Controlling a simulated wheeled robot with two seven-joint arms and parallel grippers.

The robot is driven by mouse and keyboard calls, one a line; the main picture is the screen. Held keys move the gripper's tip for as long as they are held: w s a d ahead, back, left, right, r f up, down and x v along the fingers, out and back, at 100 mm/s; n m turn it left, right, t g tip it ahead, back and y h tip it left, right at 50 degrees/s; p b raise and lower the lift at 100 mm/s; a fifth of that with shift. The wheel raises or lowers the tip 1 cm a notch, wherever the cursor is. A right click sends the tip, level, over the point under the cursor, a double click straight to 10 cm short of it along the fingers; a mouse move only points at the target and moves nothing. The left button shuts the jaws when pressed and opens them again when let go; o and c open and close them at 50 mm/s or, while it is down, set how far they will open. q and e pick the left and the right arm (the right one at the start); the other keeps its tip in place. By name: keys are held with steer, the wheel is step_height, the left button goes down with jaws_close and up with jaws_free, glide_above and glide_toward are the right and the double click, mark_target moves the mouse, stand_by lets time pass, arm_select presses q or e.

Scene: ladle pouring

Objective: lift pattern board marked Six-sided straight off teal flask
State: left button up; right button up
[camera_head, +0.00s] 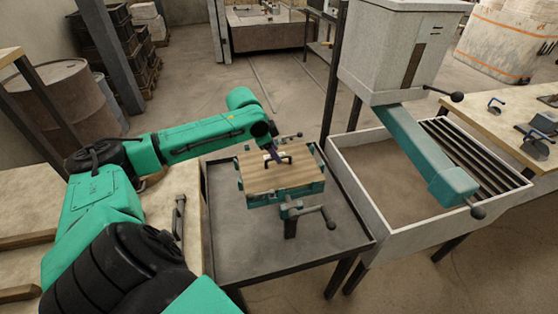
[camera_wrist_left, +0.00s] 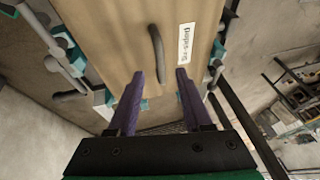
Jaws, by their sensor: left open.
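The pattern board (camera_head: 262,178) is a wooden plate lying flat on the teal flask (camera_head: 302,190), with a dark bow handle on top. In the left wrist view the board (camera_wrist_left: 100,30) fills the upper middle. Its handle (camera_wrist_left: 157,52) and a white label (camera_wrist_left: 186,44) with upside-down lettering show there. Teal flask edges (camera_wrist_left: 72,48) show beside the board. My left gripper (camera_wrist_left: 160,74) is open, with its two purple fingers pointing at the handle, one to each side of its near end. In the head view the left gripper (camera_head: 275,156) is just over the board. My right gripper is not in view.
The flask is on a stand over a dark metal tray table (camera_head: 240,245). Clamp levers with dark knobs (camera_head: 331,225) stick out from it. At right are a grey hopper with a teal chute (camera_head: 420,150) and a sand bin (camera_head: 355,165). A wooden bench (camera_head: 185,205) is at left.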

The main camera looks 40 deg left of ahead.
arm_select(q)
steer(key=shift+x, duration=1.25)
steer(key=shift+a+f, duration=0.15)
steer(key=shift+f, duration=0.05)
steer(key=shift+r, duration=0.1)
jaws_close()
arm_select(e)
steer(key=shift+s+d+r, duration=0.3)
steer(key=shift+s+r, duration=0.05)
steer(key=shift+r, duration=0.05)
arm_select(q)
steer(key=shift+r, duration=0.15)
steer(key=shift+w+r, duration=0.1)
steer(key=shift+r, duration=0.25)
step_height(320, 180, up, 20)
steer(key=shift+f+p, duration=0.2)
steer(key=shift+p, duration=0.15)
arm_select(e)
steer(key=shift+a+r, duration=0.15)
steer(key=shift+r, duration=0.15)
